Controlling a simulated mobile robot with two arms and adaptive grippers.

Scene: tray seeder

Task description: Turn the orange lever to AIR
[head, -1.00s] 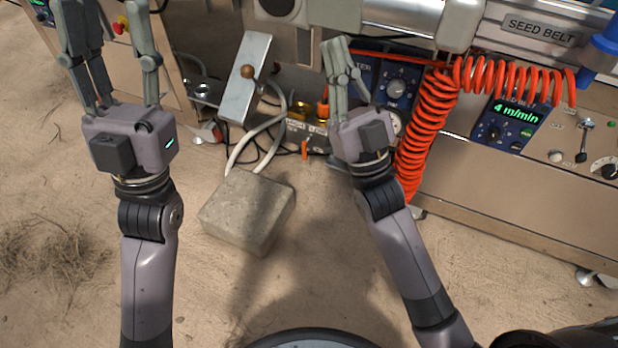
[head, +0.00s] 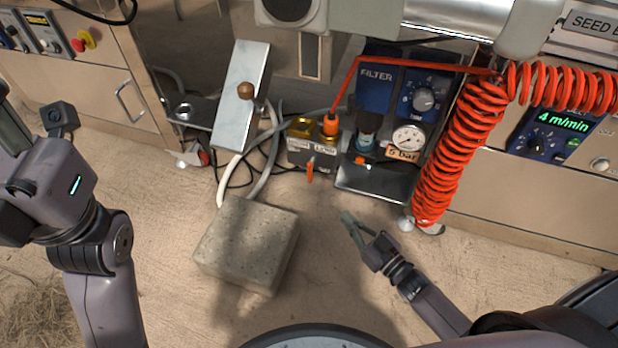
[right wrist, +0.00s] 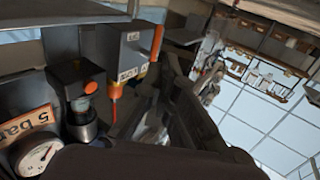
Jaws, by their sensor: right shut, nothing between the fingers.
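The orange lever (head: 310,172) hangs from the front of a small valve block (head: 297,158) with brass fittings and two pale labels. It points down in the head view; the label words are too small to read. The lever (right wrist: 156,42) also shows in the right wrist view, which appears roughly upside down. My right gripper (head: 347,218) is shut and empty, below and right of the lever and apart from it. My left gripper (head: 50,185) is at the left edge; its fingers are not clearly visible.
An orange plug (head: 330,125) with a red hose sits in the block's right fitting. Right of it stand the filter unit (head: 376,90), a pressure gauge (head: 409,138) and a red coiled hose (head: 462,150). A concrete block (head: 247,245) lies on the floor, with cables behind it.

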